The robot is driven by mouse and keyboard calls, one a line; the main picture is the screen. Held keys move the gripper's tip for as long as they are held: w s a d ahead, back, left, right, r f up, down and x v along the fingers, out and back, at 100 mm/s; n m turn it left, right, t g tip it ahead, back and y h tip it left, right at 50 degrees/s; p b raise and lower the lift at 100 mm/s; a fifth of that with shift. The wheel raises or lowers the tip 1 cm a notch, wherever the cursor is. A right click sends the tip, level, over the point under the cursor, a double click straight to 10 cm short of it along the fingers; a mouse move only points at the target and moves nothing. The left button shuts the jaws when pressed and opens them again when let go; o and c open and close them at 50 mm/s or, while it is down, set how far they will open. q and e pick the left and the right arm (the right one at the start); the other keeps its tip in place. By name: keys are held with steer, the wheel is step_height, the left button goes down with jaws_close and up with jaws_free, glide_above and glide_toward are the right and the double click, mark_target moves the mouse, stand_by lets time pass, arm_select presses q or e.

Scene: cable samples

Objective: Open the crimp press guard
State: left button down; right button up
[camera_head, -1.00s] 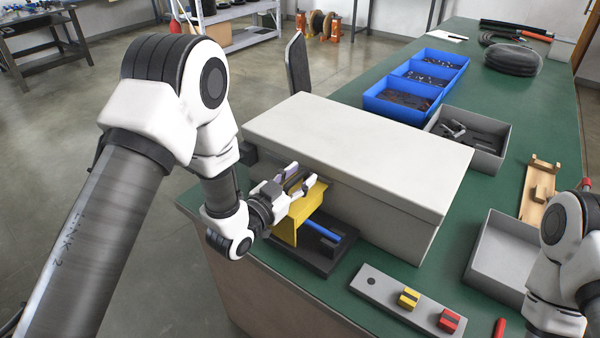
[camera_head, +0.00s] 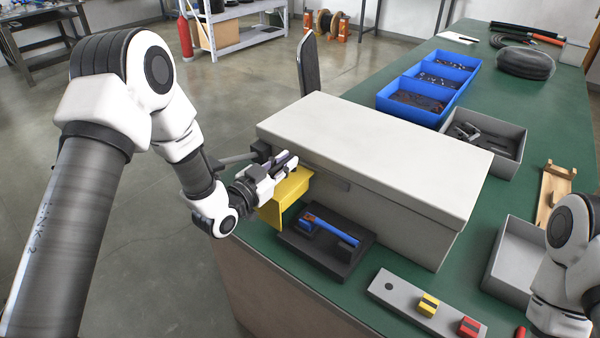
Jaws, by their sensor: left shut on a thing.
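The crimp press is a long pale box (camera_head: 375,160) on the green bench. Its yellow guard (camera_head: 287,197) stands out from the front left of the box, tilted. My left gripper (camera_head: 285,163) is shut at the upper edge of the guard; the fingers partly hide the contact. The guard is to the left of a black base plate (camera_head: 325,262), whose right part is uncovered. A blue part with an orange end (camera_head: 328,227) lies on that plate in plain sight. My right arm shows at the right edge, but its gripper is out of the picture.
A grey strip (camera_head: 400,296) with a yellow block (camera_head: 428,305) and a red block (camera_head: 468,327) lies in front. Grey trays (camera_head: 522,255), blue bins (camera_head: 420,95) and a wooden holder (camera_head: 556,190) stand to the right and behind. A dark block with a grey bar (camera_head: 240,157) is left of the box.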

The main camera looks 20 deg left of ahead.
arm_select(q)
steer(key=shift+w+a, duration=0.1)
steer(key=shift+a, duration=0.25)
steer(key=shift+d+r, duration=0.1)
steer(key=shift+d, duration=0.15)
steer(key=c, duration=1.1)
jaws_free()
steer(key=shift+a, duration=0.15)
steer(key=shift+c, duration=0.2)
steer(key=v, duration=1.2)
